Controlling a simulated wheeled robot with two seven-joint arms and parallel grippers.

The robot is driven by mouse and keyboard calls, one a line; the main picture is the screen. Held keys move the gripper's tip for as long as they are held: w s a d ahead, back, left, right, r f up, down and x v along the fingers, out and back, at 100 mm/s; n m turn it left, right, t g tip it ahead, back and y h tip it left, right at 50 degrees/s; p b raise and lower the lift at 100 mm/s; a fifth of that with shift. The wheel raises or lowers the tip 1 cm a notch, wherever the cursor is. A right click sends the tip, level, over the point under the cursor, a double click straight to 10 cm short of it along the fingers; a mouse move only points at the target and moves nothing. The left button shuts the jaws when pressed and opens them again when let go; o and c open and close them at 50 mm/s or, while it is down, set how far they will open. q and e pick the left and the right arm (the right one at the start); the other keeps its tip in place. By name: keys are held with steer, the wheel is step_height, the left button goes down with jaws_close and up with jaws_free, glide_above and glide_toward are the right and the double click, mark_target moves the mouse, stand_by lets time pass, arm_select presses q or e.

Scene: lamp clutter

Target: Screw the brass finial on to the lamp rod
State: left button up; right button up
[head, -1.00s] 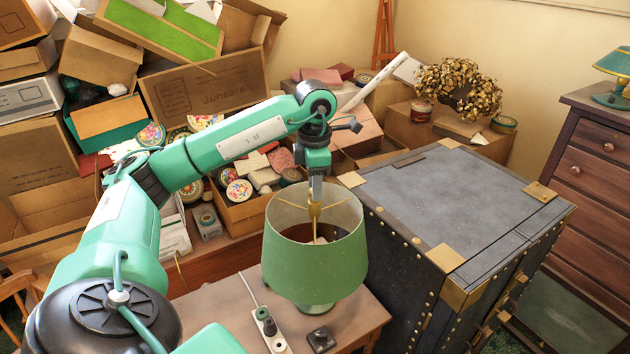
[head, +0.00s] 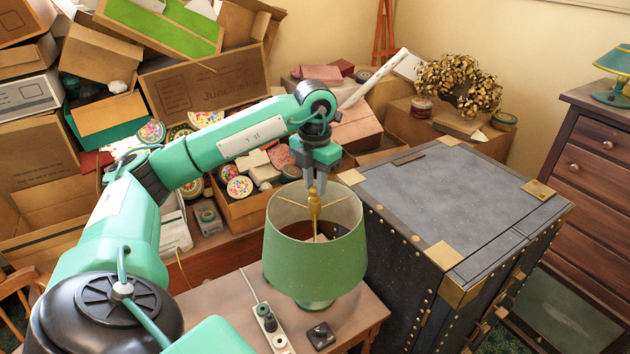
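The green lamp with its drum shade (head: 314,262) stands upright on the small wooden table. Inside the shade, thin brass spider arms meet at the lamp rod (head: 316,228) in the middle. The brass finial (head: 314,200) shows at the top of the rod, above the spider arms; its threads are too small to see. My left gripper (head: 315,186) points straight down just above the finial. Its two grey fingers look parted, with the finial's top at or just below the tips. My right gripper is out of view.
A power strip (head: 270,328) and a small dark box (head: 321,337) lie at the front of the wooden table (head: 222,312). A large dark trunk (head: 450,205) stands close on the right. Open boxes with tins crowd the back left.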

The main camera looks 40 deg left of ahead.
arm_select(q)
steer(key=shift+c, duration=0.6)
steer(key=m+b, duration=0.1)
steer(key=m, duration=0.3)
steer(key=o, duration=0.5)
steer(key=shift+m, duration=0.5)
steer(key=o, duration=0.5)
step_height(320, 180, up, 5)
steer(key=shift+r, duration=0.2)
step_height(320, 180, up, 8)
steer(key=p, duration=0.2)
steer(key=shift+r, duration=0.2)
